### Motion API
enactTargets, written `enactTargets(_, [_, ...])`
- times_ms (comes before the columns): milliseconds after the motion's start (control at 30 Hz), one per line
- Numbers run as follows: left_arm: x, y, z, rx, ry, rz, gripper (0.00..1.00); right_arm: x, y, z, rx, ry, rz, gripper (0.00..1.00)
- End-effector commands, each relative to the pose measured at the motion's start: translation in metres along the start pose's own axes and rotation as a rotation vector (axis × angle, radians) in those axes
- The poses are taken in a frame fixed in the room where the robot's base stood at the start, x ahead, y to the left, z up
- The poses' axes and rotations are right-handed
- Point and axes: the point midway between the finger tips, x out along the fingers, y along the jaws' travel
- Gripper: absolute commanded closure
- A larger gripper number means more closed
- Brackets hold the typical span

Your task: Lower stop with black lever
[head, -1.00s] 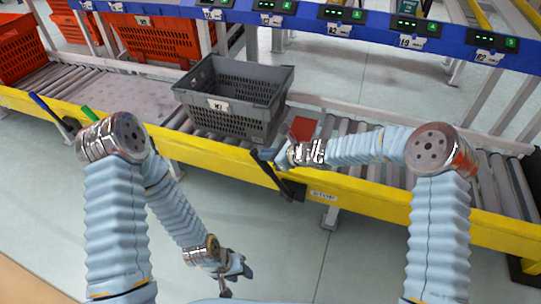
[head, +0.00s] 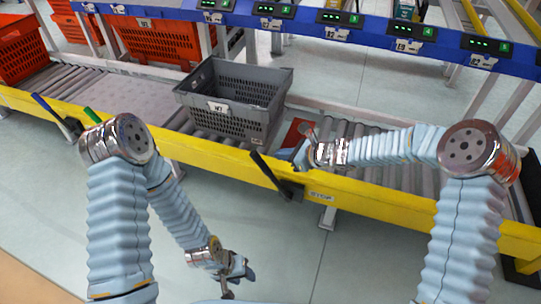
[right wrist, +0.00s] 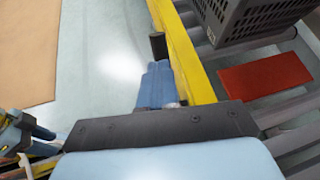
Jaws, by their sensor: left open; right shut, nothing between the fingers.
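The black lever (head: 268,171) slants out from the front of the yellow rail, its free end up and to the left. In the right wrist view the lever's end (right wrist: 157,45) shows just beyond my fingers. The red stop plate (head: 298,131) lies among the rollers behind the rail, partly hidden by my right arm; it also shows in the right wrist view (right wrist: 265,75). I cannot tell its height. My right gripper (head: 287,154) is shut and empty, just right of the lever, with a small gap. My left gripper (head: 240,278) is open and empty, low over the floor.
A grey tote (head: 225,109) stands on the rollers left of the stop. The yellow rail (head: 400,197) runs along the conveyor's front. Orange totes (head: 160,39) stand at the back left. A blue shelf beam (head: 400,37) crosses behind. The floor in front is clear.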

Motion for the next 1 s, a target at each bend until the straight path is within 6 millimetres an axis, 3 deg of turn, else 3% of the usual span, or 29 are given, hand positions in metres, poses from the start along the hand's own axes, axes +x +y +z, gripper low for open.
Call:
enactTargets(100, [-0.002,0.001,0.000,0.001,0.000,0.000,0.57,-0.025,-0.002,0.002,-0.002,0.001,-0.005,1.00])
enactTargets(300, [-0.003,0.002,0.000,0.001,-0.001,0.001,0.57,-0.049,-0.002,0.004,-0.001,0.002,-0.004,1.00])
enactTargets(900, [-0.003,0.001,0.000,0.001,-0.001,0.000,0.57,-0.054,-0.002,0.003,0.000,0.004,-0.004,1.00])
enactTargets(1000, [-0.003,0.001,0.000,0.001,-0.001,0.000,0.57,-0.052,0.006,-0.009,-0.031,0.036,0.013,1.00])
